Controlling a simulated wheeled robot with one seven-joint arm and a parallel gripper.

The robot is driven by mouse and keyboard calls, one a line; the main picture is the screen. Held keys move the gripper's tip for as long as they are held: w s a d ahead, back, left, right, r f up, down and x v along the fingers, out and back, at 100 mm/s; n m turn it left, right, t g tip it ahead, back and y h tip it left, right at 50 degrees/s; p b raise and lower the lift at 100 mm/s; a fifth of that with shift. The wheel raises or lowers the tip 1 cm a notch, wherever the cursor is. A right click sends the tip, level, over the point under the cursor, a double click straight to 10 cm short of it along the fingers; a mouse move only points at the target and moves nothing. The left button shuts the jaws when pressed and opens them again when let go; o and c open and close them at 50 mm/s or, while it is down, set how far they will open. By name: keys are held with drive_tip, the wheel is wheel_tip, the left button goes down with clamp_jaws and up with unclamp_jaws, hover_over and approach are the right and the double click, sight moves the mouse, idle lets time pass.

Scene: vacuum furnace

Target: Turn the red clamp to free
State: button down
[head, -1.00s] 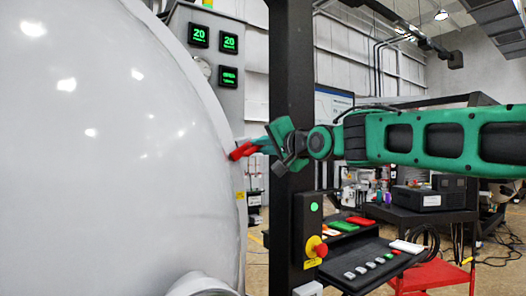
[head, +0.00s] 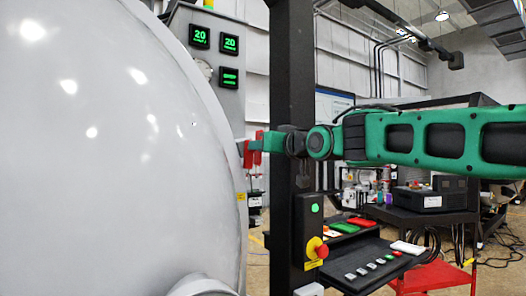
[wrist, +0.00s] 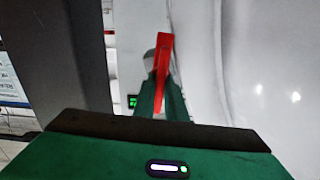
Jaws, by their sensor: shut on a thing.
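The red clamp (head: 247,156) is at the right edge of the big white furnace door (head: 110,150) in the head view. Its handle stands about upright there. In the wrist view the red clamp (wrist: 164,48) is a narrow bar, nearly upright, beside the curved white rim. My gripper (head: 264,142) is at the clamp, with its wrist level. In the wrist view my gripper (wrist: 163,98) has its green fingers closed around the lower part of the red bar. The fingers hide part of the clamp.
A dark post (head: 291,90) stands close by my gripper. A grey cabinet with green displays (head: 229,43) is behind the door edge.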

drive_tip(key=shift+w+d+f+n, duration=0.1)
drive_tip(key=shift+f+n, duration=0.1)
drive_tip(key=shift+n, duration=0.9)
drive_tip(key=shift+w+f+n, duration=0.1)
drive_tip(key=shift+f+n, duration=0.1)
drive_tip(key=shift+n, duration=0.9)
drive_tip(key=c, duration=1.8)
unclamp_jaws()
drive_tip(key=shift+w, duration=0.15)
drive_tip(key=shift+s+r, duration=0.15)
drive_tip(key=shift+s, duration=0.05)
drive_tip(key=v, duration=1)
drive_tip(key=shift+s+d, duration=0.2)
drive_tip(key=shift+s, duration=0.05)
